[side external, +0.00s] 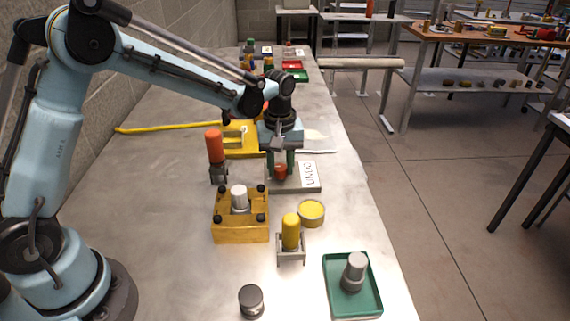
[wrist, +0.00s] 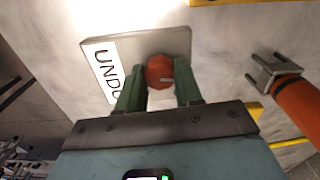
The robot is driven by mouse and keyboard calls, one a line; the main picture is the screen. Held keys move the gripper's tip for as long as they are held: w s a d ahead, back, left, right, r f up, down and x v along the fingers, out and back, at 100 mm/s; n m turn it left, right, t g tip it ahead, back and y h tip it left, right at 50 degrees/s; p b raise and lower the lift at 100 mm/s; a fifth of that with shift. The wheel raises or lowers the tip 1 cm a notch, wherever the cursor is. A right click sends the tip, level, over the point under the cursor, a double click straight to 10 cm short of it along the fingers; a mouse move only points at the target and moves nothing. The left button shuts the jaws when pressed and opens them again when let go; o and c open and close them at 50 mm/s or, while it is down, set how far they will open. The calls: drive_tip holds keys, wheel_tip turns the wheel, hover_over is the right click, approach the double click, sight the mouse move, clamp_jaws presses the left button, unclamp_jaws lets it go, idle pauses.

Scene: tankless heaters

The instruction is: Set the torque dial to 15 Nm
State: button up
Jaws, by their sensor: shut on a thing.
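A round red-orange knob (side external: 281,170) stands on a flat grey plate (side external: 301,187) on the metal bench. A white label (side external: 309,174) with black letters lies on the plate beside the knob. I can make out no torque numbers or scale.
An orange-handled tool (side external: 214,146) stands upright in a holder left of the plate. A yellow block (side external: 240,234), a yellow round tin (side external: 311,212), a yellow-handled tool (side external: 290,232) and a green tray (side external: 335,286) stand nearer the camera.

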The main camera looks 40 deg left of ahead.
sight(280, 166)
drive_tip(key=m, duration=0.4)
drive_tip(key=shift+m, duration=0.3)
drive_tip(key=m, duration=0.3)
drive_tip(key=shift+m, duration=0.3)
drive_tip(key=m, duration=0.3)
drive_tip(key=shift+a+m, duration=0.1)
drive_tip(key=shift+m, duration=2)
drive_tip(key=o, duration=1)
drive_tip(key=shift+o, duration=0.2)
wheel_tip(280, 166, up, 12)
